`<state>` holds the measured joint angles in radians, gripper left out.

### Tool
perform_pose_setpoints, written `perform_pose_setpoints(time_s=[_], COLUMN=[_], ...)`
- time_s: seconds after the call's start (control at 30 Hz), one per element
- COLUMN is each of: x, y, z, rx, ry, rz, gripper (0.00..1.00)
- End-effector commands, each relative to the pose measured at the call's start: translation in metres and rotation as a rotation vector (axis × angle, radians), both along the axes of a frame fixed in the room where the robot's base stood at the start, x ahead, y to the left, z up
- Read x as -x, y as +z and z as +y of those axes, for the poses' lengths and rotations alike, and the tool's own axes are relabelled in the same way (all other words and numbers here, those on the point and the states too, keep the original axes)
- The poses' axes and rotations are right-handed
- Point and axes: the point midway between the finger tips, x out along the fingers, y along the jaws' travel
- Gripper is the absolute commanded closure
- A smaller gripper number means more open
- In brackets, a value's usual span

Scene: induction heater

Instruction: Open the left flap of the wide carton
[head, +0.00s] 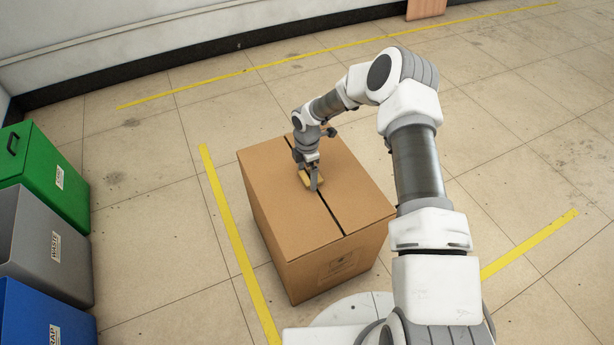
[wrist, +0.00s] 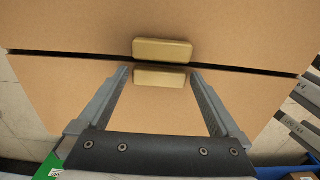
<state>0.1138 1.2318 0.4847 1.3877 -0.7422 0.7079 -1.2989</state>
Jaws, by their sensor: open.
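The wide brown carton (head: 330,265) stands on the floor with both top flaps lying shut, split by a dark seam. Its left flap (head: 270,190) fills the lower part of the wrist view (wrist: 155,108). A small tan grip block (wrist: 162,79) sits on this flap at the seam. A like block (wrist: 162,50) sits on the right flap (head: 340,165) across the seam. My gripper (head: 313,186) is over the carton top at the seam. In the wrist view its open fingers (wrist: 160,73) stand either side of the left flap's block; contact cannot be told.
Green (head: 45,175), grey (head: 45,250) and blue (head: 40,315) bins line the left side. Yellow tape (head: 235,240) marks the floor between them and the carton. Open floor lies left of and behind the carton.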

Motion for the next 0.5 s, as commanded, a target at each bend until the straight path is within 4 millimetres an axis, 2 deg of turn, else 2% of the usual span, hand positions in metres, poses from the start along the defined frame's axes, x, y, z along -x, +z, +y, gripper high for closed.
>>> perform_pose_setpoints(time_s=[0.33, 0.37, 0.5], x=[-0.0002, -0.0002, -0.0001], y=[-0.0049, -0.0049, -0.0048], z=[0.0000, 0.0000, -0.0001], rx=[0.001, 0.001, 0.000], ry=[0.000, 0.000, 0.000], rz=[-0.001, -0.001, -0.001], gripper=[0.00, 0.02, 0.27])
